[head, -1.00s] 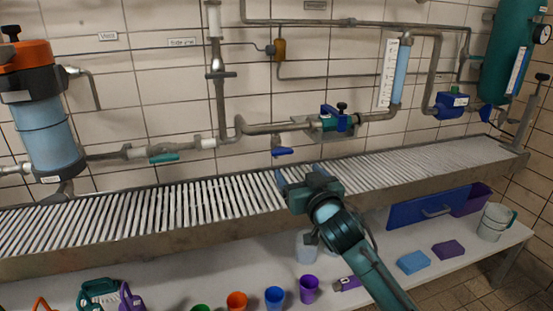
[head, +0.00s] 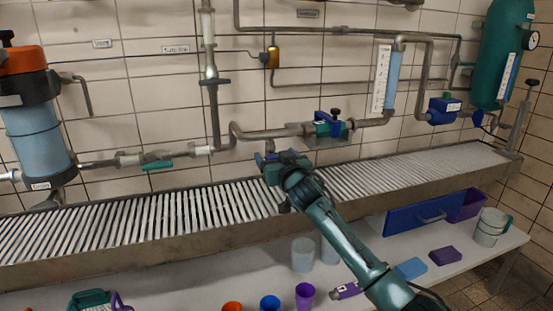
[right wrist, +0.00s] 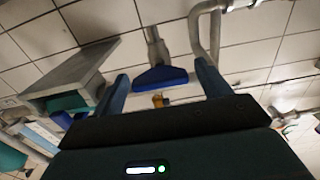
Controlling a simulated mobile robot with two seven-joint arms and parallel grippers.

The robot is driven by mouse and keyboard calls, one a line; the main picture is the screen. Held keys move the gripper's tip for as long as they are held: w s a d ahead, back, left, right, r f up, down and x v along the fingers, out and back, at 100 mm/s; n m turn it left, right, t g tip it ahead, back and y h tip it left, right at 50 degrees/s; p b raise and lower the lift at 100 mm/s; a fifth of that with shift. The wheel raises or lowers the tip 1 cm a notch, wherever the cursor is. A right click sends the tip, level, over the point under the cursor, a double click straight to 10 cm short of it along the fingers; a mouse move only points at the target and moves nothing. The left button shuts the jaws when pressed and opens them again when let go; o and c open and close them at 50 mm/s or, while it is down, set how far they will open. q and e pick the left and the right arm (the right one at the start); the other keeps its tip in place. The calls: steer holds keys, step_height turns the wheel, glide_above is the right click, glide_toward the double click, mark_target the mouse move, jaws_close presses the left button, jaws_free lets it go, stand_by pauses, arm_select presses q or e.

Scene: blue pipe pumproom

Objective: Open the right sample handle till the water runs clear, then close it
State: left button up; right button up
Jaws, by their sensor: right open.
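The blue sample handle (right wrist: 160,77) hangs on a short grey spout under the wall pipe. In the right wrist view it lies between my right gripper's two fingers, with gaps on both sides, near their tips. My right gripper (right wrist: 161,84) is open and empty. In the head view my right gripper (head: 268,161) is over the drain grate, just below the pipe, and mostly hides the handle. No running water shows. My left gripper is not in view.
The slatted drain grate (head: 130,222) runs along the wall. A blue valve (head: 328,125) with a black knob sits on the pipe to the right; a teal handle (head: 157,165) is to the left. Cups, including a purple cup (head: 305,295), stand on the shelf below.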

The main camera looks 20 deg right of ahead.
steer(key=shift+c, duration=0.6)
steer(key=c, duration=0.9)
steer(key=shift+o, duration=0.2)
